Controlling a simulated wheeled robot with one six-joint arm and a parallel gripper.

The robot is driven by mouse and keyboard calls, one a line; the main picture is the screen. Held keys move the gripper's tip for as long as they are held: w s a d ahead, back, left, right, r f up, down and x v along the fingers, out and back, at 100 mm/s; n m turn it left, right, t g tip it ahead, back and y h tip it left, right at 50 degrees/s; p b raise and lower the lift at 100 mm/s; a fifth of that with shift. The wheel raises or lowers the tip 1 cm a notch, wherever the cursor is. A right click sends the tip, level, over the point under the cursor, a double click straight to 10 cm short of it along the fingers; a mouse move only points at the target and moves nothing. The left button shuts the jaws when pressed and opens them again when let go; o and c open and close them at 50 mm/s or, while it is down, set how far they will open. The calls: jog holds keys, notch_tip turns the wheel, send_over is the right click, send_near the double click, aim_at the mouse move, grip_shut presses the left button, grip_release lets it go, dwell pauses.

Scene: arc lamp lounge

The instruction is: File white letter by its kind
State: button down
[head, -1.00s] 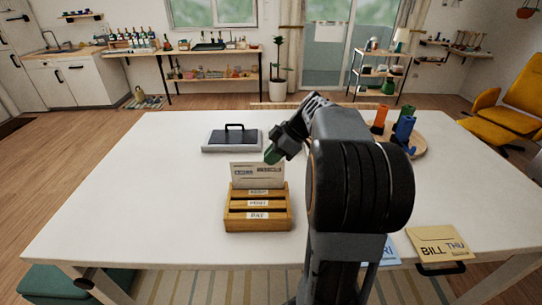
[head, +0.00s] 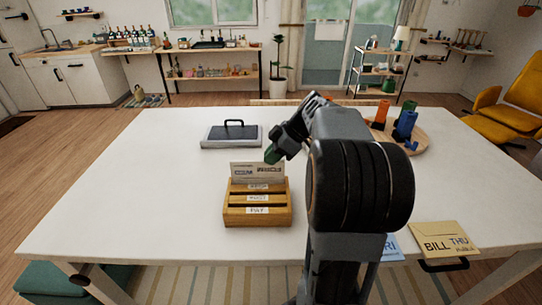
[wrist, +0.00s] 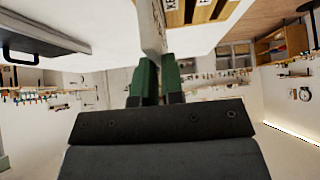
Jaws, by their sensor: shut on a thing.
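A white letter (head: 257,171) with dark print stands upright at the rear of the wooden sorter (head: 257,220). Its lower part is hidden behind or inside the sorter's rear section; I cannot tell which. The sorter has three labelled tiers; the front label reads PAY, the others are too small to read surely. My gripper (head: 272,155) has its green fingers shut on the letter's upper right corner. In the wrist view the letter (wrist: 151,25) shows edge-on between the green fingers (wrist: 160,75), with the sorter (wrist: 200,12) beside it.
A tan envelope (head: 445,239) marked BILL THU and a partly hidden blue envelope (head: 392,246) lie at the front right. A grey case with a black handle (head: 232,136) lies behind the sorter. A round wooden tray (head: 421,143) holds coloured cylinders at the right. The table's left side is clear.

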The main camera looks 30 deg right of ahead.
jog(key=c, duration=1.2)
grip_release()
jog(key=shift+o, duration=0.2)
jog(key=v, duration=1.3)
jog(key=shift+d+r, duration=0.2)
jog(key=shift+r, duration=0.2)
